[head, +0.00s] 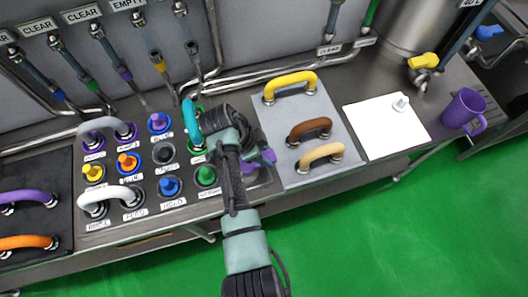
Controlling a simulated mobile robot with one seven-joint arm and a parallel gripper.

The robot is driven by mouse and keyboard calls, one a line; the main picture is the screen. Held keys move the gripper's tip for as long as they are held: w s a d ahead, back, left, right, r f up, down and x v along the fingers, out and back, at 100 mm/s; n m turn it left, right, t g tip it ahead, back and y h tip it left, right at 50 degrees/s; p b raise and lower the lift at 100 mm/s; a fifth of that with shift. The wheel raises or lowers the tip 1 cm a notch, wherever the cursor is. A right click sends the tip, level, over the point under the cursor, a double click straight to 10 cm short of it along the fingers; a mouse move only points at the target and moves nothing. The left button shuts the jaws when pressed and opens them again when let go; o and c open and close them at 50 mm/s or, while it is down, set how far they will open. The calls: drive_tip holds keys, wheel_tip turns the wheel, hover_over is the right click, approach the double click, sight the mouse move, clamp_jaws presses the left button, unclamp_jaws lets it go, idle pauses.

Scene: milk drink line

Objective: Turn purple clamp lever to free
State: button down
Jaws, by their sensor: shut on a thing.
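A purple piece (264,157), which looks like the purple clamp lever, shows just right of my arm, between the port panel and the grey plate. My gripper (246,165) is down at it and shut on it. My wrist and arm hide most of the fingers and the lever's left part, so I cannot tell its exact angle.
Left of my arm is a port panel (143,206) with coloured plugs, white labels and curved hoses. A teal hose (188,118) stands close to my wrist. The grey plate (280,133) carries yellow, brown and tan hoses. Further right are a white sheet (375,140) and a purple mug (462,107).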

drive_tip(key=n, duration=0.1)
drive_tip(key=w+a+n+t, duration=0.1)
drive_tip(key=n, duration=0.1)
drive_tip(key=w+n+t+y, duration=0.1)
drive_tip(key=n, duration=0.1)
drive_tip(key=shift+a+p, duration=0.15)
drive_tip(key=shift+p, duration=0.15)
drive_tip(key=n, duration=0.1)
drive_tip(key=a+n+y, duration=0.1)
drive_tip(key=n, duration=0.1)
drive_tip(key=w+n, duration=0.1)
drive_tip(key=n, duration=0.1)
drive_tip(key=shift+w+a+t+p, duration=0.1)
drive_tip(key=shift+a+t+p, duration=0.2)
drive_tip(key=shift+t+p, duration=0.1)
drive_tip(key=a+n+y, duration=0.1)
drive_tip(key=n, duration=0.1)
drive_tip(key=a+n+y, duration=0.1)
drive_tip(key=n, duration=0.1)
drive_tip(key=shift+w, duration=0.2)
drive_tip(key=shift+s+a+n+y+p, duration=0.15)
drive_tip(key=shift+a+n+y, duration=0.25)
drive_tip(key=shift+n, duration=0.55)
drive_tip(key=shift+w+a+n+y+p, duration=0.15)
drive_tip(key=shift+a+n+y, duration=0.25)
drive_tip(key=shift+n, duration=0.55)
drive_tip(key=shift+s+a, duration=0.1)
drive_tip(key=shift+s, duration=0.05)
drive_tip(key=shift+c, duration=1.8)
unclamp_jaws()
